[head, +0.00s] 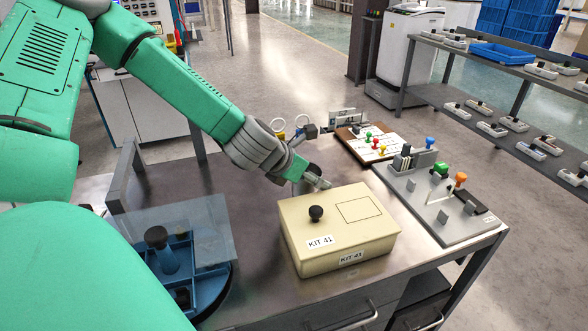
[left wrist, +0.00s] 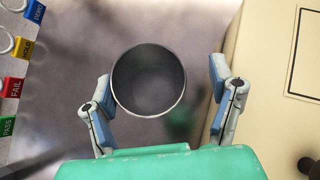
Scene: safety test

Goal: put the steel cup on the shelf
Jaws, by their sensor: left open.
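The steel cup (left wrist: 148,82) stands upright on the bench, seen from above in the left wrist view with its round mouth open and its inside empty. In the head view the left gripper (head: 318,176) is low behind the cream KIT 41 box and hides most of the cup (head: 299,187). A grey shelf (head: 440,92) with two levels stands beyond the bench at the right. My right gripper is not in view.
The cream box (head: 340,235) is close beside the right finger. A blue tray with a clear cover (head: 180,240) is at left. A board with coloured pegs (head: 372,144) and a grey fixture (head: 440,200) are at right. The shelf holds several small devices and a blue bin (head: 510,53).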

